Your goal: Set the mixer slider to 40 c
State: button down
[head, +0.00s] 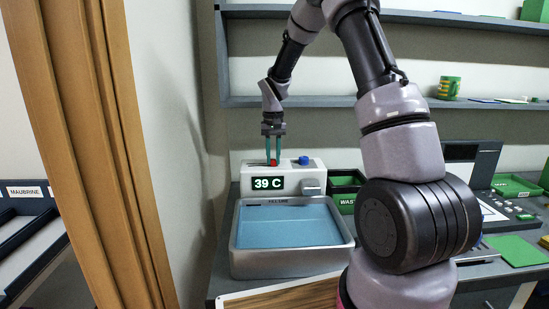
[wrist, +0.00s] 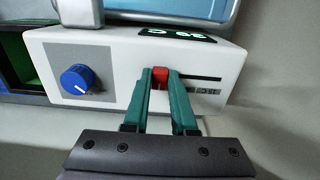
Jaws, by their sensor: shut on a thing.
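The white mixer box (head: 250,172) stands behind the basin, and its display (head: 268,183) reads 39 C. The red slider knob (head: 273,161) sits on the box top; in the wrist view the red knob (wrist: 160,76) is in a dark slot (wrist: 203,78). My gripper (head: 273,158) reaches down from above with green fingers. In the wrist view my gripper (wrist: 160,80) is shut on the red knob, one finger on each side. The display is partly visible and upside down there.
A blue dial (head: 304,160) is on the box beside the slider. A metal basin (head: 292,262) with blue water lies in front. Green bins (head: 345,182) stand to the right. A wooden post (head: 95,150) is at the left, and shelves (head: 300,102) run behind my arm.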

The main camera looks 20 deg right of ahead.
aim_at(263, 166)
jog(key=a, duration=0.1)
jog(key=w+a, duration=0.1)
jog(key=a, duration=0.1)
jog(key=shift+a, duration=0.3)
jog(key=c, duration=0.7)
grip_release()
jog(key=shift+s, duration=0.1)
jog(key=shift+r, duration=0.1)
notch_tip(263, 166, up, 11)
jog(key=shift+f, duration=0.15)
